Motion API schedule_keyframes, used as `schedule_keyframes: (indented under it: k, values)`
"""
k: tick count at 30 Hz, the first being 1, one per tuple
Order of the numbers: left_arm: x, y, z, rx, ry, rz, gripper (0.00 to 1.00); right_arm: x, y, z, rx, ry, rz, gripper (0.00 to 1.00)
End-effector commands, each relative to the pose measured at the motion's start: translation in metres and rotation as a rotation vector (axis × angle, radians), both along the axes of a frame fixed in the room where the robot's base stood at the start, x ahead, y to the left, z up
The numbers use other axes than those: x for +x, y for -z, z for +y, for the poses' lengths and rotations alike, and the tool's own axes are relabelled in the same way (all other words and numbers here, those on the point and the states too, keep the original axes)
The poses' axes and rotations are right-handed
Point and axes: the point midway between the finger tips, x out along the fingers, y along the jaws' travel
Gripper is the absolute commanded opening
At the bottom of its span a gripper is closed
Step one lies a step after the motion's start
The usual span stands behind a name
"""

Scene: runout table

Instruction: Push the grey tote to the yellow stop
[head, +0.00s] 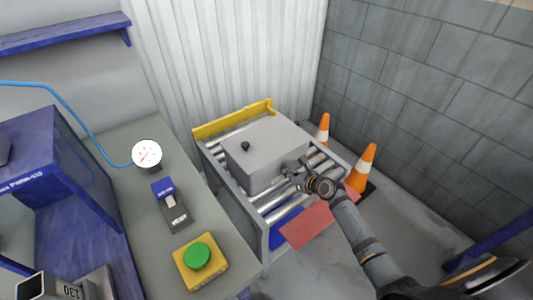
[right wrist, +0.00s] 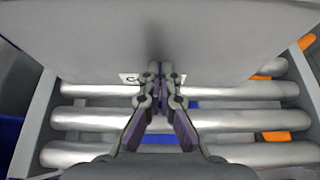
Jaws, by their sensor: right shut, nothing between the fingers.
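The grey tote (head: 265,145), a closed box with a small black knob, sits on the metal rollers of the runout table (head: 252,225). The yellow stop (head: 232,119) is a bar across the far end of the rollers. A strip of rollers shows between tote and stop. My right gripper (head: 292,170) is shut and empty at the tote's near side. In the right wrist view its fingertips (right wrist: 160,75) are at the tote's near wall (right wrist: 80,40), beside a small white label; I cannot tell whether they touch. My left gripper is not in view.
Orange cones (head: 361,167) stand right of the runout table by the block wall. A grey bench (head: 130,190) on the left carries a dial gauge (head: 147,154), a blue-and-grey device (head: 172,205) and a green button on a yellow box (head: 200,262). A red mat (head: 306,224) lies near the table.

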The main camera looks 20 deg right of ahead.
Motion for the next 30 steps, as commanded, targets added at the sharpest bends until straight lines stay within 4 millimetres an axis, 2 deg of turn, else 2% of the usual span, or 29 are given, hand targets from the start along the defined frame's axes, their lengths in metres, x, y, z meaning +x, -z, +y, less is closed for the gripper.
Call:
schedule_keyframes:
  k: [30]
  values:
    - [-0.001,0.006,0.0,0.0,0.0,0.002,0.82,0.049,-0.001,0.017,0.001,-0.001,-0.002,0.0]
